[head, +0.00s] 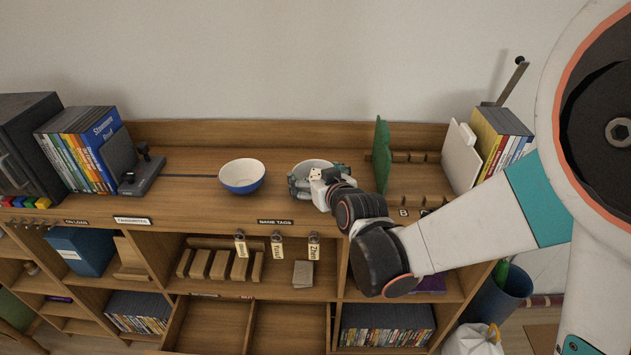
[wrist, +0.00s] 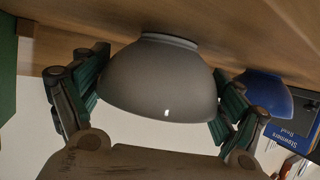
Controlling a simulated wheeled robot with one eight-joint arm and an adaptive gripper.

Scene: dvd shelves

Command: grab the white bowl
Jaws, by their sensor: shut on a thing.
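The white bowl (wrist: 160,85) looks grey in the wrist view, where the picture is upside down, with its foot toward the wooden shelf top. My gripper (wrist: 158,95) has one finger on each side of the bowl and is shut on it. In the head view my gripper (head: 316,182) is at the bowl (head: 313,163) on the shelf top; the gripper hides most of the bowl. I cannot tell whether its foot touches the wood.
A blue bowl with a white inside (head: 242,177) stands to the left on the shelf top (head: 190,200); it also shows in the wrist view (wrist: 264,92). A green upright divider (head: 382,155) stands close on the right. Books (head: 85,150) stand far left.

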